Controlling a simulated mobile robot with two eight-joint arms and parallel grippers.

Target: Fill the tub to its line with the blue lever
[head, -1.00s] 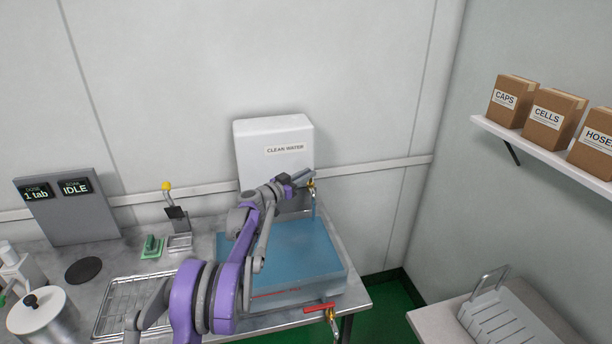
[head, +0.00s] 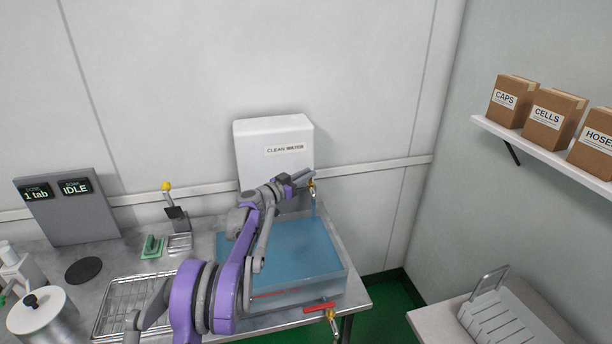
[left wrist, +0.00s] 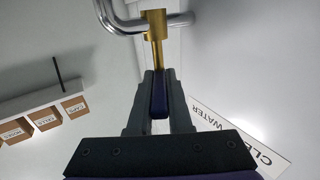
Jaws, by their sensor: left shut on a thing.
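The clear tub (head: 325,284) stands on the steel bench under the white clean water tank (head: 255,155) and looks blue with water. A red line mark (head: 275,294) shows low on its front face; I cannot tell exactly how the water level stands against it. My left gripper (head: 304,179) reaches over the tub to the brass tap (head: 312,184). In the left wrist view the gripper (left wrist: 160,82) is shut on the dark blue lever (left wrist: 159,98) below the brass stem. A thin blue stream (head: 315,206) shows under the tap. My right gripper is out of view.
A red lever (head: 320,308) on another brass tap sits at the tub's front right. A wire rack (head: 120,300), a green tool (head: 152,247) and a yellow-knobbed lever (head: 167,187) are left. Shelf boxes (head: 551,118) are far right.

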